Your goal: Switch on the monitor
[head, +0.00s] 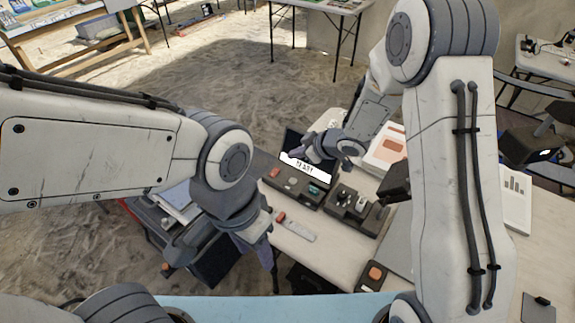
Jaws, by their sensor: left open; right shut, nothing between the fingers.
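The monitor (293,140) looks like a small dark device on the table, with a bright white strip (306,168) showing dark characters on it. My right gripper (292,154) is shut and empty, its tips in front of the dark screen and partly covering it. I cannot tell whether the tips touch it. My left gripper (273,266) is open and empty, pointing down beside the table's near left edge, well apart from the monitor.
A dark tray with small parts (357,207) and a light grey strip with a red switch (296,228) lie near the monitor. A box with an orange button (375,273) sits nearer. Papers (387,146) lie behind. The table (335,252) has some bare room in front.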

